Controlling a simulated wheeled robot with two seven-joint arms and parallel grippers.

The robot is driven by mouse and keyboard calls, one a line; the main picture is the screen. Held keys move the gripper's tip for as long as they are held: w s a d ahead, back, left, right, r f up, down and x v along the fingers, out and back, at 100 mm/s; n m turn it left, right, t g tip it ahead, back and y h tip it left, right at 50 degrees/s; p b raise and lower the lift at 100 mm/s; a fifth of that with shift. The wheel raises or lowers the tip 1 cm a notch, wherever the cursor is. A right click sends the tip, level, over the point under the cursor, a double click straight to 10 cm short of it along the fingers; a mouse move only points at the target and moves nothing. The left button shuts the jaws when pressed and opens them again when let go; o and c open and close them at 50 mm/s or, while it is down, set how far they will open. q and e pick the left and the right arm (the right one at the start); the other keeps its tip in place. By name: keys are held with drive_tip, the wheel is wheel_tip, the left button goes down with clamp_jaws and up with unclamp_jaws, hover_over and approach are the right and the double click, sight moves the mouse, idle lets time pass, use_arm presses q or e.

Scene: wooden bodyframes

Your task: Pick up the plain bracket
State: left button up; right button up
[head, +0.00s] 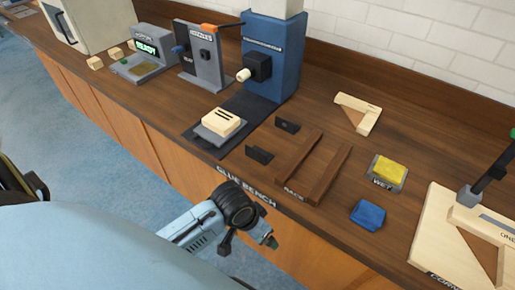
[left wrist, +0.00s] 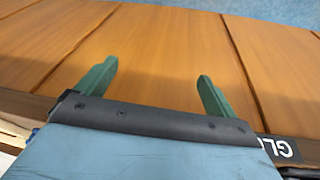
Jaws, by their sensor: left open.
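A pale wooden L-shaped bracket (head: 352,121) with a brown brace lies flat on the bench towards the back wall, behind the rack; it looks like the plain bracket, but I see no label that confirms it. My left gripper (head: 268,240) is low at the bench's front edge, apart from the bracket. In the left wrist view, its two green fingers (left wrist: 155,85) are spread with nothing between them, in front of the cabinet face. The bracket does not show there. My right gripper is not in view.
Dark rack bars (head: 330,175) lie between the front edge and the bracket. A yellow sponge (head: 389,167) on a tray and a blue block (head: 368,215) are to the right. A corner jig (head: 440,230) stands at far right. A blue press (head: 272,60) stands left of the bracket.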

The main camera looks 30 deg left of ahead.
use_arm(q)
wheel_tip(320, 180, up, 8)
drive_tip(key=w+d+f+p, duration=0.1)
drive_tip(key=w, duration=0.1)
wheel_tip(320, 180, up, 14)
drive_tip(key=n+g+y, duration=0.2)
drive_tip(key=g, duration=0.1)
hover_over(255, 150)
wheel_tip(255, 150, down, 12)
drive_tip(key=shift+f, duration=0.25)
drive_tip(key=shift+w, duration=0.1)
drive_tip(key=c, duration=1.2)
drive_tip(key=shift+r, duration=0.1)
